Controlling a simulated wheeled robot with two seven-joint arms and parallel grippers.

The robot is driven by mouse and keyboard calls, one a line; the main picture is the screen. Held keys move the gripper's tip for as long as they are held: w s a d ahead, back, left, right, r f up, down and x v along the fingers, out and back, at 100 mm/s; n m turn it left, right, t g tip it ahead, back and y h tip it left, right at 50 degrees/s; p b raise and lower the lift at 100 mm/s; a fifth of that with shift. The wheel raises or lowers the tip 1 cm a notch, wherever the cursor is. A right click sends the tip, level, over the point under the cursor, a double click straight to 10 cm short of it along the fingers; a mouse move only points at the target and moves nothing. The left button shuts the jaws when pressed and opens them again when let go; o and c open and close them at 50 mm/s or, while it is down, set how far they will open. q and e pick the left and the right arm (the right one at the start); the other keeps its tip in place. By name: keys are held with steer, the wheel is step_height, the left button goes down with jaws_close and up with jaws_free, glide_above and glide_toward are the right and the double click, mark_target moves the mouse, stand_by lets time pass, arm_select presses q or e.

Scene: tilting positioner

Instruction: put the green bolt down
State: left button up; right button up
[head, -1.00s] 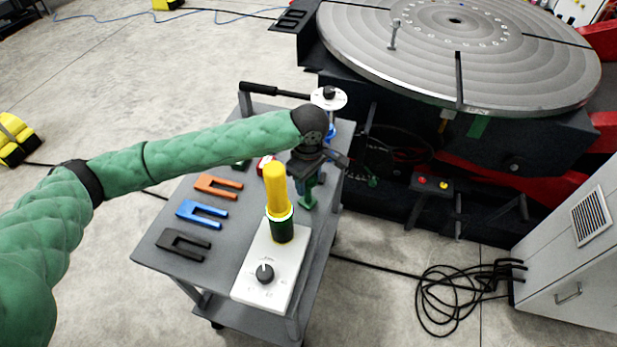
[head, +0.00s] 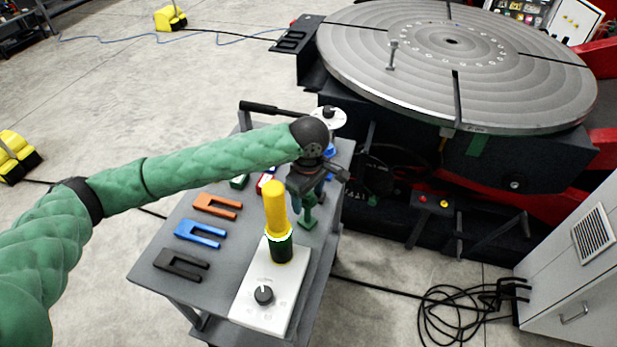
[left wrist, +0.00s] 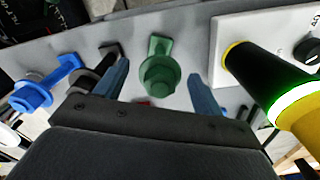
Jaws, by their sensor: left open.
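The green bolt (head: 308,212) stands on the grey cart top (head: 215,270), just behind the white control box. In the left wrist view the green bolt (left wrist: 158,75) shows its hex head from above, between the two blue fingers and apart from both. My left gripper (head: 312,186) is over the bolt, open and empty; it also shows in the left wrist view (left wrist: 160,92). In the head view the gripper hides part of the bolt's surroundings. My right gripper is not in view.
The white box (head: 264,312) carries a yellow and black post (head: 275,208) close to the gripper. Orange (head: 218,206), blue (head: 200,234) and black (head: 182,265) forked clamps lie at left. A blue bolt (left wrist: 35,97) is nearby. The round slotted table (head: 450,75) stands behind.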

arm_select(q)
step_height(320, 180, up, 9)
steer(key=b, duration=0.2)
steer(key=shift+f+b, duration=0.15)
steer(key=shift+b, duration=0.2)
steer(key=shift+r, duration=0.8)
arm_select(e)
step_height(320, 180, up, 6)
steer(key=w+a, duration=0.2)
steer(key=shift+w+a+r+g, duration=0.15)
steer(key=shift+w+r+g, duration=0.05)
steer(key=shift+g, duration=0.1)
